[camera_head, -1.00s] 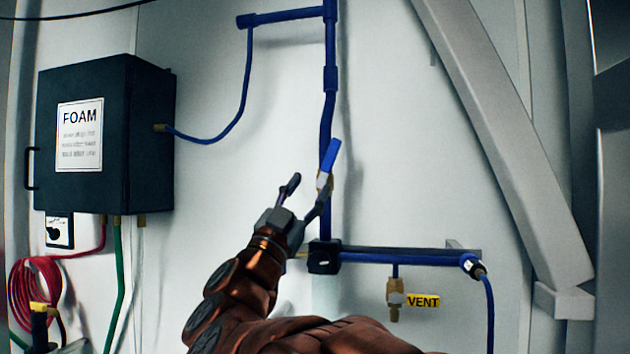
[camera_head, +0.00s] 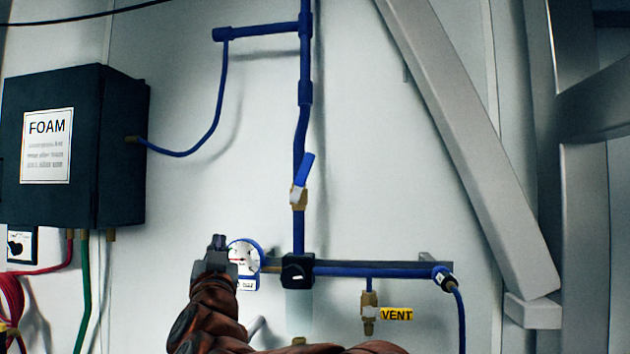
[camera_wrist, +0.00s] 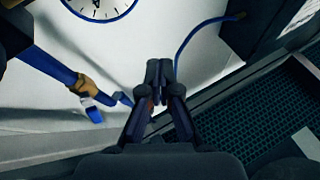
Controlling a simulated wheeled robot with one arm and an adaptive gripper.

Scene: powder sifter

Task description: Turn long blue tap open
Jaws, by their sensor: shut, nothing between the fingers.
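The long blue tap handle (camera_head: 304,169) rises from a brass valve (camera_head: 299,196) on the vertical blue pipe (camera_head: 298,233) in the head view. It is tilted a little to the right of the pipe's line. My gripper (camera_head: 217,243) is shut and empty, lower left of the tap and clear of it, overlapping the left edge of the pressure gauge (camera_head: 243,257). In the wrist view my gripper's fingertips (camera_wrist: 160,70) are together with nothing between them. A brass fitting (camera_wrist: 82,85) with blue parts lies left of them; the tap handle's angle is hard to tell there.
A dark FOAM box (camera_head: 75,150) hangs at the left, with a blue hose (camera_head: 195,147) running to the pipework. A black block (camera_head: 298,271) and a yellow VENT tag (camera_head: 396,314) sit below the tap. A grey diagonal beam (camera_head: 470,150) stands at the right.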

